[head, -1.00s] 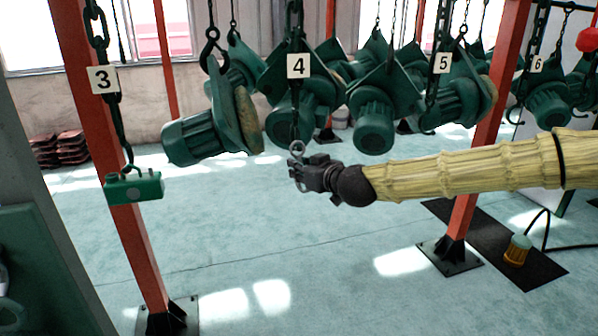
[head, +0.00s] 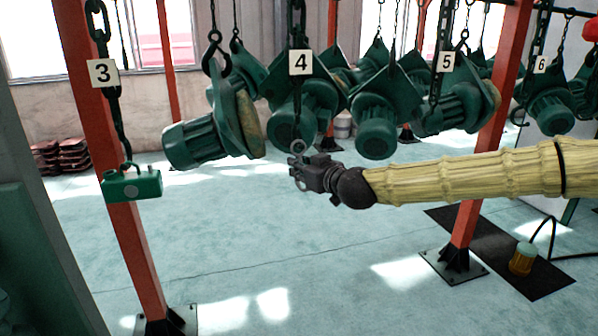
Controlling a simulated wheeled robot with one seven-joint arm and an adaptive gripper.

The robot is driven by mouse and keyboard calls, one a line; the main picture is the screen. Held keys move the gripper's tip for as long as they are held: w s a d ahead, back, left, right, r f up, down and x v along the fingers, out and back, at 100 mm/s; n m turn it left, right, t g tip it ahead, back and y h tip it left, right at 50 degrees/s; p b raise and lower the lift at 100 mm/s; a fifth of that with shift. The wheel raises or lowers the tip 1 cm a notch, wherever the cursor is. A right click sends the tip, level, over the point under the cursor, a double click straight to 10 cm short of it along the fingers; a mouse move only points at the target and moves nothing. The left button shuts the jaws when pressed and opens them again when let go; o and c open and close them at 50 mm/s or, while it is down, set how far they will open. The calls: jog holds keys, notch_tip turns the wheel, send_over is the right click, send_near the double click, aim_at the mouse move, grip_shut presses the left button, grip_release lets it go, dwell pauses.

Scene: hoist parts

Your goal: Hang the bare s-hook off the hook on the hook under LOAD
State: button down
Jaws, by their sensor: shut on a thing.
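My gripper (head: 304,172) is in the middle of the head view, shut on a small grey metal s-hook (head: 298,147). One loop of the s-hook shows above the fingers and one below. The upper loop is close under the dark chain hanging behind label 4 (head: 300,63); I cannot tell whether it touches the hook at that chain's end. No label reading LOAD can be read. A green block (head: 132,185) hangs from the hook on the chain with label 3 (head: 102,72).
Green hoist motors (head: 212,135) hang in a row behind my gripper. Chains with label 5 (head: 446,62) and label 6 (head: 541,64) hang to the right. Red posts (head: 125,215) stand left and right (head: 468,215). The floor below is mostly clear.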

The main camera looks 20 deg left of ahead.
jog(key=shift+w+a+f+b, duration=0.1)
jog(key=shift+w+a+b, duration=0.35)
jog(key=shift+b, duration=1.1)
jog(key=shift+w+d+f+b, duration=0.1)
jog(key=shift+f+b, duration=0.35)
jog(key=shift+b, duration=0.05)
dwell(0.5)
jog(key=c, duration=1.4)
grip_release()
